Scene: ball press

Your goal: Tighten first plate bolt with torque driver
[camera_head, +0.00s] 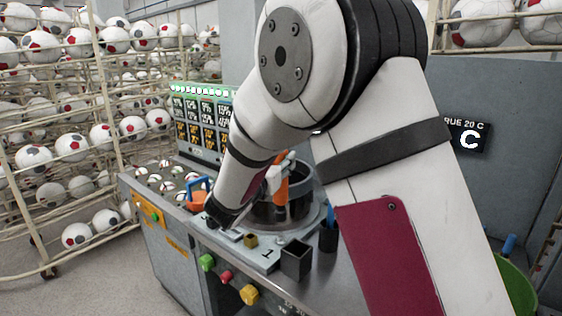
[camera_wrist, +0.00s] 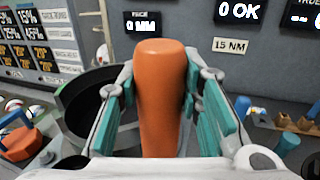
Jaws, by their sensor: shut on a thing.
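The torque driver's orange handle (camera_wrist: 160,110) stands upright in the middle of the wrist view. The teal pads of my gripper (camera_wrist: 160,72) are shut on its two sides. An orange upright handle (camera_head: 281,188) also shows in the head view beside my forearm, over the dark round press bowl (camera_head: 262,213). The bowl also shows at the left of the wrist view (camera_wrist: 75,118). My forearm hides most of my gripper in the head view. The driver's tip and the plate bolts cannot be made out.
A light plate marked 1 (camera_head: 262,262) with a small brass block (camera_head: 251,240) lies on the bench front. A dark open box (camera_head: 296,262) and a dark cup (camera_head: 328,238) stand near it. An orange and blue thing (camera_head: 197,195) is left. Ball racks (camera_head: 60,145) fill the far left.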

